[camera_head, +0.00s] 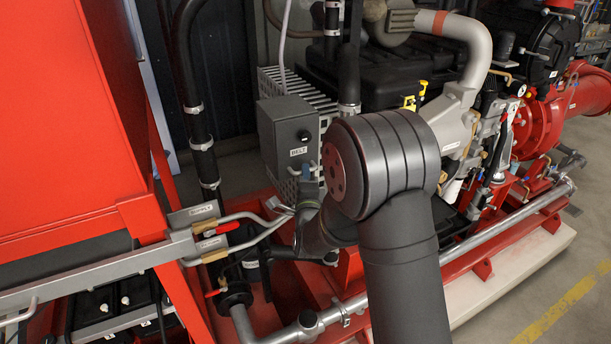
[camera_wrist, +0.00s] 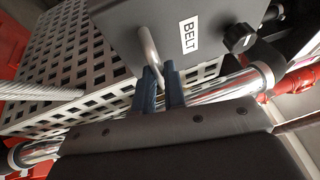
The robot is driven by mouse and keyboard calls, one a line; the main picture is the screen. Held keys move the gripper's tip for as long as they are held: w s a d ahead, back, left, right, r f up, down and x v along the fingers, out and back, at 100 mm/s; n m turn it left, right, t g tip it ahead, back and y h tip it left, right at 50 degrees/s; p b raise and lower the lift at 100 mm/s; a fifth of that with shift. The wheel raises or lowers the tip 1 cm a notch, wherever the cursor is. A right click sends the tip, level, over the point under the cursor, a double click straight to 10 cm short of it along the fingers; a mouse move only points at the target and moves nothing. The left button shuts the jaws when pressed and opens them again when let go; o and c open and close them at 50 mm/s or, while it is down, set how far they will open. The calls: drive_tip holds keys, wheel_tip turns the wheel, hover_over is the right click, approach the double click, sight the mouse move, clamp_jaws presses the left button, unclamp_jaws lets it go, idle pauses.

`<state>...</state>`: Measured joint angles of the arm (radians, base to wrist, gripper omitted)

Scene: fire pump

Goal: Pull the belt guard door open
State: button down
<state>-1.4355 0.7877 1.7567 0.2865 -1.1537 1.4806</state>
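The belt guard door is the dark grey box front with a white BELT label (camera_wrist: 189,36), in the upper middle of the wrist view. In the head view the grey box (camera_head: 286,130) stands left of my arm, its front looking closed. A light metal bar handle (camera_wrist: 148,47) sticks out of the door face, left of the label. My gripper (camera_wrist: 160,68) has two blue fingers close together, one on each side of the handle's lower end. They look shut on it, though the exact contact is partly hidden. In the head view my gripper (camera_head: 306,172) is small beside the door.
A perforated white guard panel (camera_wrist: 70,60) lies behind and left of the door. A black knob (camera_wrist: 238,38) sits right of the label. A shiny pipe (camera_wrist: 225,88) runs behind my fingers. Grey pipes with red-handled valves (camera_head: 225,228) stand close to the left of my arm.

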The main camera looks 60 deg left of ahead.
drive_tip(key=shift+s+d+t, duration=0.15)
drive_tip(key=shift+t, duration=0.15)
drive_tip(key=shift+s+d+m+t+h, duration=0.45)
drive_tip(key=shift+s+m+t+h, duration=0.4)
drive_tip(key=shift+m+t+h, duration=0.9)
drive_tip(key=shift+s+d+m+t+h, duration=0.5)
drive_tip(key=shift+s+m+t+h, duration=0.3)
drive_tip(key=shift+m+t+h, duration=0.95)
drive_tip(key=shift+s+d+m+t+h, duration=0.45)
drive_tip(key=shift+s+m+t+h, duration=0.55)
drive_tip(key=shift+t+h, duration=0.8)
drive_tip(key=shift+w+g+h, duration=0.1)
drive_tip(key=shift+g+h, duration=0.2)
drive_tip(key=c, duration=1.5)
unclamp_jaws()
drive_tip(key=shift+r, duration=0.1)
